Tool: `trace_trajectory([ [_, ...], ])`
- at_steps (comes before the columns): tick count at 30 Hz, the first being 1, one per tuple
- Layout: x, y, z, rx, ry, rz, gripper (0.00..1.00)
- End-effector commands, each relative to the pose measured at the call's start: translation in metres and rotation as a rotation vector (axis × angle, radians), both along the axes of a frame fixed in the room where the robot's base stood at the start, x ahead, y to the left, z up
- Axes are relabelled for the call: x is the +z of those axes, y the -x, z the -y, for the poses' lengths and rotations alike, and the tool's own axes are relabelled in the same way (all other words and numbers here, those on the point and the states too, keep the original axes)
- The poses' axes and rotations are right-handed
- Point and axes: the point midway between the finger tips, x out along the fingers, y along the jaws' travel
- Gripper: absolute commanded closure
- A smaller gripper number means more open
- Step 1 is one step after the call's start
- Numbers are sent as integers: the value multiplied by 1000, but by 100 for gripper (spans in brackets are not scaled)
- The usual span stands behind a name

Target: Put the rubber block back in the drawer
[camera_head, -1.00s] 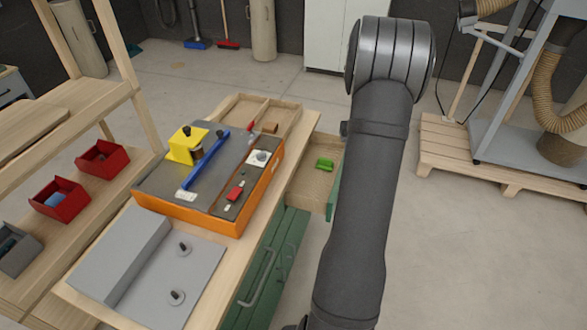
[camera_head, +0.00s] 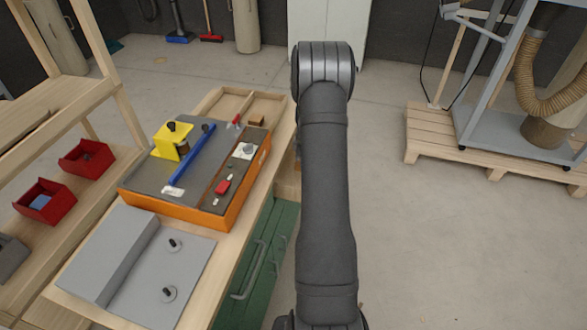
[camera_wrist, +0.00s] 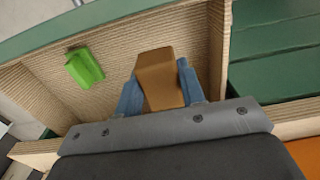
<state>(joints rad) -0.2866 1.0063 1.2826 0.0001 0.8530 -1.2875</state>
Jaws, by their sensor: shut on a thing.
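My gripper (camera_wrist: 158,75) is shut on a brown block (camera_wrist: 161,82), with one blue finger on each side of it in the wrist view. The block is over the inside of the open drawer (camera_wrist: 118,56), near its right wall. I cannot tell whether it touches the drawer floor. A green piece (camera_wrist: 85,67) lies in the drawer, to the left of the block and apart from it. In the head view, my arm hides the gripper, the held block and most of the drawer (camera_head: 287,178).
The bench carries an orange-sided fixture (camera_head: 195,214) with a yellow bracket (camera_head: 166,143) and a blue bar (camera_head: 192,155). Behind it is a wooden tray (camera_head: 233,93); another brown block (camera_head: 256,119) is near it. Red bins (camera_head: 86,158) stand on the left shelf.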

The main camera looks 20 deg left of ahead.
Motion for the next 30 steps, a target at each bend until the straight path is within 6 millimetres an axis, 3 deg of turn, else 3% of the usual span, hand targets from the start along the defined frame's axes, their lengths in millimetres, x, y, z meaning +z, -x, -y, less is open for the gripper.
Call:
trace_trajectory([
  [3,-24,1,0,-1,1,-3,85],
  [11,-46,0,0,-3,0,0,85],
  [17,-74,0,1,-3,0,-1,85],
  [29,-80,0,0,-4,0,0,85],
  [30,-79,0,0,-4,0,0,56],
])
